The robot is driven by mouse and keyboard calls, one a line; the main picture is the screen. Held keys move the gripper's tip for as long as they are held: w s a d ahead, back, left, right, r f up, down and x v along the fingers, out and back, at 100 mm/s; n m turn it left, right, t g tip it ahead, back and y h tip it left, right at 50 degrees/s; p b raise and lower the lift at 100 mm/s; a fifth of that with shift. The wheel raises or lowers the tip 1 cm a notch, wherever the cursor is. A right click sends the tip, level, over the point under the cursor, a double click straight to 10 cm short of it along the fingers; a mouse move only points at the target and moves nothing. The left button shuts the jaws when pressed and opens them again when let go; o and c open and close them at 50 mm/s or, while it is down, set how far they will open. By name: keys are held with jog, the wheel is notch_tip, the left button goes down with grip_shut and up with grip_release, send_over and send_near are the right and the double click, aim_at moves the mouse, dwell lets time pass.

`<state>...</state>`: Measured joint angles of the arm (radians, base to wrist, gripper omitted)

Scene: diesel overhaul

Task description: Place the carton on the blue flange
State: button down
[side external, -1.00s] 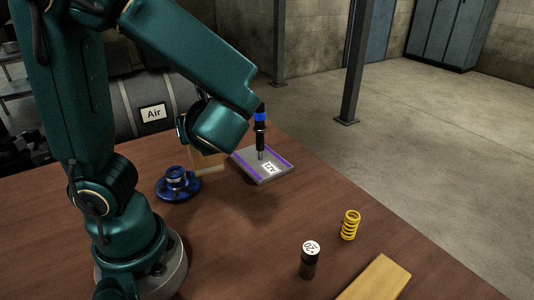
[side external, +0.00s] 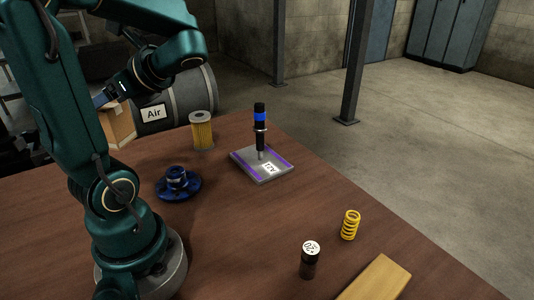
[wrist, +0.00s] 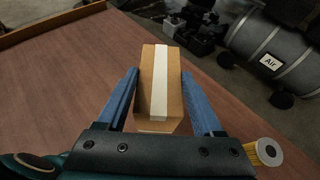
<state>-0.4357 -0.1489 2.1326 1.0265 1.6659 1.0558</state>
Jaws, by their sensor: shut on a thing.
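The carton (wrist: 160,88) is a brown box with a pale tape strip along it. My gripper (wrist: 160,90) is shut on it, with a blue finger on each side in the wrist view. In the side view the carton (side external: 119,124) is held above the far left of the table, partly hidden by my gripper (side external: 110,100). The blue flange (side external: 178,185) lies on the table, a dark blue disc with a raised hub, to the right of the carton and lower. Its top is clear. The flange does not show in the wrist view.
A yellow filter (side external: 202,131) stands behind the flange. A grey plate (side external: 262,165) carries a black injector-like part (side external: 260,130) upright. A yellow spring (side external: 349,225), a dark cylinder (side external: 309,260) and a wooden block (side external: 377,279) are nearer. An air tank (side external: 180,100) stands beyond the table.

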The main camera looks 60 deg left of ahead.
jog(key=w+d+f, duration=0.1)
jog(key=w+f, duration=1)
jog(key=shift+w+d, duration=0.15)
jog(key=shift+d, duration=0.05)
dwell(0.4)
jog(key=shift+c, duration=0.2)
grip_release()
jog(key=shift+f, duration=0.15)
